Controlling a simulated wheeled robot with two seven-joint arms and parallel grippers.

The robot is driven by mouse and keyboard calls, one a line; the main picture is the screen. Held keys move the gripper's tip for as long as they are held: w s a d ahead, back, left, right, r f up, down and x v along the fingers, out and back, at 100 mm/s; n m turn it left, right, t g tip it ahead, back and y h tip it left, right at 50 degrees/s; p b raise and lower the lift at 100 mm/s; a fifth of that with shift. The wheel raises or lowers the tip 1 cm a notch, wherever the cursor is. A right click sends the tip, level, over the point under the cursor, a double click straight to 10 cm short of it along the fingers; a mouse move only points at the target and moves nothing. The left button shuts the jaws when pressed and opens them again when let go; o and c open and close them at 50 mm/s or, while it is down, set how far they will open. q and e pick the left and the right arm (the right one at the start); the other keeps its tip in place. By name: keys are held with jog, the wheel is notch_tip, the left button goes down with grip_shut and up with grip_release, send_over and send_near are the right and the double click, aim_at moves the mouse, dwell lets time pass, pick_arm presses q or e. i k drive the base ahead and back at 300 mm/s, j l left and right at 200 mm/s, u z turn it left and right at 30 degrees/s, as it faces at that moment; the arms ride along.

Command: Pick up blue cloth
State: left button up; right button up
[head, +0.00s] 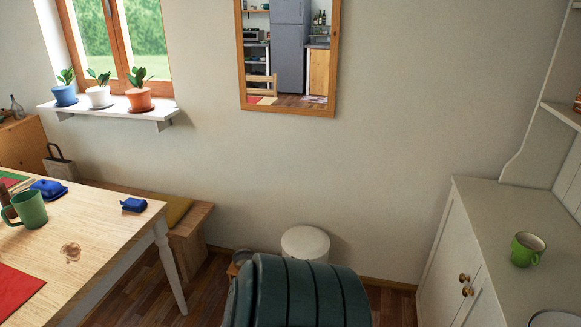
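A small blue item (133,204), which looks like a folded blue cloth, lies at the far right corner of the wooden table (110,234). Another blue object (47,189), shaped like a lidded dish, sits farther left on the same table. Neither of my grippers shows in the head view.
A green mug (29,209) and a red mat (15,291) are on the table. A wooden bench (190,226) stands behind it. A dark green ribbed chair back (297,293) is at bottom centre, before a white round bin (305,242). A cabinet (500,230) stands right.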

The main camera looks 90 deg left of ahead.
aim_at(134, 205)
jog(key=k, duration=0.6)
jog(key=u, duration=3.85)
jog(key=i+l, duration=0.6)
jog(key=l, duration=0.2)
